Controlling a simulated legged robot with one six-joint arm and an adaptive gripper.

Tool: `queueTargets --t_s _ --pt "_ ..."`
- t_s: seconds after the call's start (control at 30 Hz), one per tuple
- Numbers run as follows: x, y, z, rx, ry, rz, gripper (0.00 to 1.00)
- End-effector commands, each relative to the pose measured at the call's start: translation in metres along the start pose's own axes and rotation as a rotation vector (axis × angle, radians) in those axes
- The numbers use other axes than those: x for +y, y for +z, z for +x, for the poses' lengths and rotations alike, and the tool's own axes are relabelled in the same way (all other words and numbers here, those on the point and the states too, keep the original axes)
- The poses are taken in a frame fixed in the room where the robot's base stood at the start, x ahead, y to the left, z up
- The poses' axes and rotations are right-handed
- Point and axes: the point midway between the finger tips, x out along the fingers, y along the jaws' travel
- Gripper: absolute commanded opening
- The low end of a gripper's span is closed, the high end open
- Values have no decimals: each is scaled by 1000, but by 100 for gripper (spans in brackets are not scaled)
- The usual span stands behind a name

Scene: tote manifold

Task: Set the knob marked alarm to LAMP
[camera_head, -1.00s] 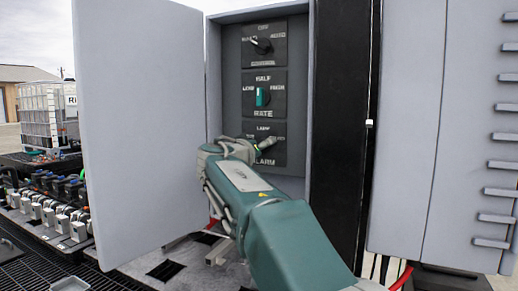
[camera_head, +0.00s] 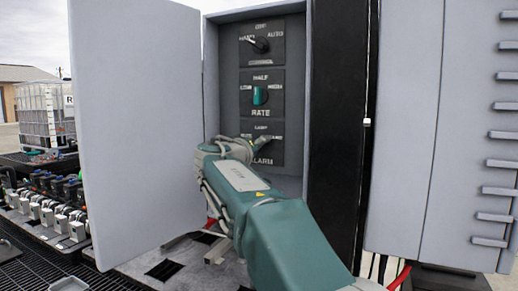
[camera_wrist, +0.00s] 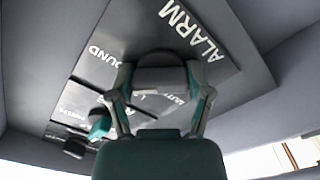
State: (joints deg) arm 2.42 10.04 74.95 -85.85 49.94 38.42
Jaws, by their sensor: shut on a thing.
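The alarm plate (camera_head: 277,152) is the lowest of three dark plates inside the open grey cabinet. In the head view LAMP is printed at its top and ALARM at its bottom, with side labels partly covered. My gripper (camera_head: 263,143) reaches in from below and covers the alarm knob there. In the wrist view my gripper (camera_wrist: 160,72) has a finger on each side of the dark alarm knob (camera_wrist: 160,78) and is shut on it. The alarm plate (camera_wrist: 130,35) shows ALARM and SOUND. The knob's pointer is hidden, so I cannot tell its setting.
Above the alarm plate are the RATE knob (camera_head: 260,96), teal and upright, and a black knob (camera_head: 261,44) on the top plate. The cabinet door (camera_head: 135,130) stands open on the left. A black post (camera_head: 338,130) bounds the right side.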

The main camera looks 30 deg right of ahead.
Motion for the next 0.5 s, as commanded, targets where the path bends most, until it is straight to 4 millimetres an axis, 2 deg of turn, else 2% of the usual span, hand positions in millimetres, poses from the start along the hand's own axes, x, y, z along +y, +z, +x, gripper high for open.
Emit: queueTargets --t_s 0.5 --pt "-5 -3 -3 10 -6 -478 18"
